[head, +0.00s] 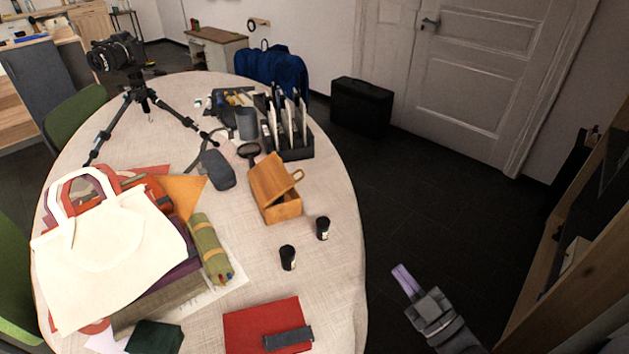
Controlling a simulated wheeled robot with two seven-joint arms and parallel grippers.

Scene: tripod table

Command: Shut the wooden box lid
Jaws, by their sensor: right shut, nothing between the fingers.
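The wooden box (284,208) stands on the right part of the round table (335,255). Its lid (268,178) is raised and tilted, hinged toward the left, with a curved wooden handle (296,179) at its right side. The box's inside is mostly hidden under the lid. My right gripper (401,279) is off the table's right edge, over the dark floor, to the lower right of the box and well apart from it. Its fingers are together and empty. My left gripper is not in this view.
Two small black canisters (288,257) stand in front of the box. A black file holder (297,147) is behind it, and a grey case (218,170) lies to its left. A white tote bag (105,240) and green roll (210,249) fill the left. A red folder (266,325) lies in front.

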